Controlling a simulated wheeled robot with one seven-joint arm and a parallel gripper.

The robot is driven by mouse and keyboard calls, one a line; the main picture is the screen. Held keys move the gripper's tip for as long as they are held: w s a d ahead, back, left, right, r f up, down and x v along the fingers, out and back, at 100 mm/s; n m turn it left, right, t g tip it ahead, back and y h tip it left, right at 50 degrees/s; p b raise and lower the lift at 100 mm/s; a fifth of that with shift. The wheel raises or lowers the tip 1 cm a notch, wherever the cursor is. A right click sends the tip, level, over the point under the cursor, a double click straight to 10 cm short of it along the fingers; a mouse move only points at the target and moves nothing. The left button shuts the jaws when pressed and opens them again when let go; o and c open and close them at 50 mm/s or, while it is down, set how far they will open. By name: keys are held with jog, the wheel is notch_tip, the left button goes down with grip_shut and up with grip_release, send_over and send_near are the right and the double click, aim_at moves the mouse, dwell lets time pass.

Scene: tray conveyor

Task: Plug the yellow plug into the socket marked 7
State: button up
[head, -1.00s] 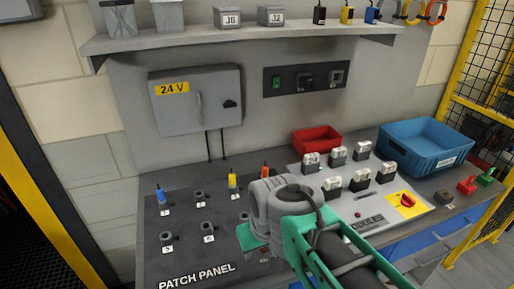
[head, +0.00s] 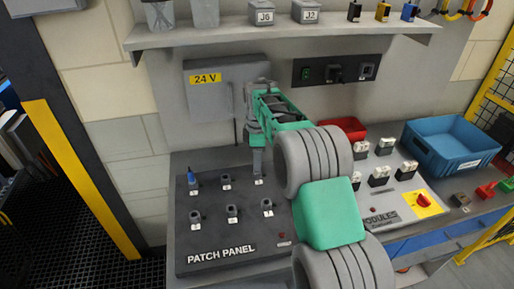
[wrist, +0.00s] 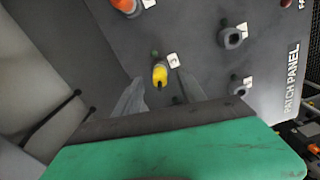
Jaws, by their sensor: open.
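The yellow plug (wrist: 160,74) stands in a socket of the dark patch panel (head: 218,268). It shows in the wrist view between and just beyond the fingertips of my gripper (wrist: 158,90). The fingers are apart and hold nothing. In the head view my gripper (head: 258,162) points down over the back row of sockets and hides the yellow plug. The front row has empty sockets, a left one (head: 195,217), a middle one (head: 232,210) and a right one (head: 267,204). Their labels are too small to read, so I cannot tell which is 7.
A blue plug (head: 193,178) stands at the panel's back left. An orange plug (wrist: 126,5) is near the yellow one. A grey 24 V box (head: 205,105) hangs close behind my gripper. The modules board (head: 385,215), a red bin (head: 372,131) and a blue crate (head: 452,165) are right.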

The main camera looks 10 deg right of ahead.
jog(key=shift+f, duration=1.6)
jog(key=shift+c, duration=0.2)
grip_shut()
jog(key=shift+r, duration=0.1)
jog(key=shift+r+p, duration=1.25)
jog(key=shift+r, duration=0.3)
jog(key=shift+r+p, duration=1.25)
jog(key=shift+r, duration=0.75)
